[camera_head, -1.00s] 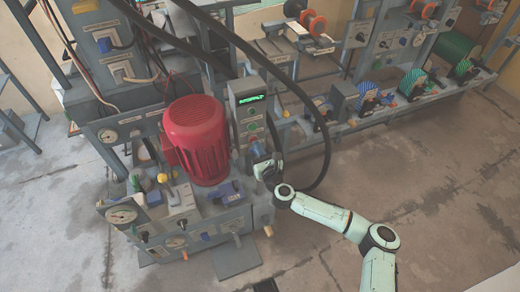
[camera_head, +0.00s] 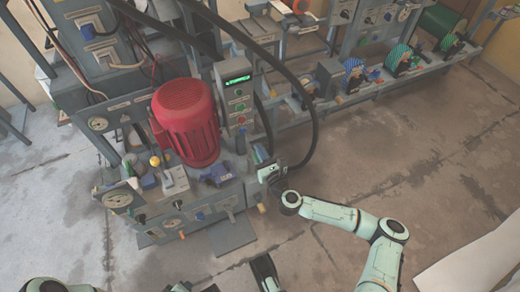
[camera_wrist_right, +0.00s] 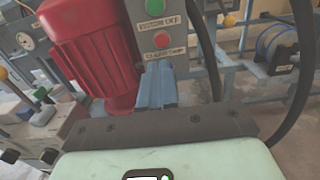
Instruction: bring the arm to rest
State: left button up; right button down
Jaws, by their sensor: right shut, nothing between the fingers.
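My right arm (camera_head: 345,217) reaches in from the bottom right. Its gripper (camera_head: 259,153) is beside the press machine, just below and to the right of the control box (camera_head: 238,95). In the right wrist view the grey-blue fingers (camera_wrist_right: 156,84) are together and empty, in front of the box with its green and red buttons. A gap to the box is hard to judge. Parts of my left arm (camera_head: 50,285) show at the bottom edge. A dark, mint-edged piece (camera_head: 265,271) at the bottom middle may be its hand; its fingers do not show clearly.
The red motor (camera_head: 187,122) stands on the machine, left of the gripper. A thick black hose (camera_head: 318,110) arches close on the right. A shelf rack (camera_head: 385,88) with several coils stands behind. The concrete floor (camera_head: 400,165) to the right is open.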

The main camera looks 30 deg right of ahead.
dwell(0.5)
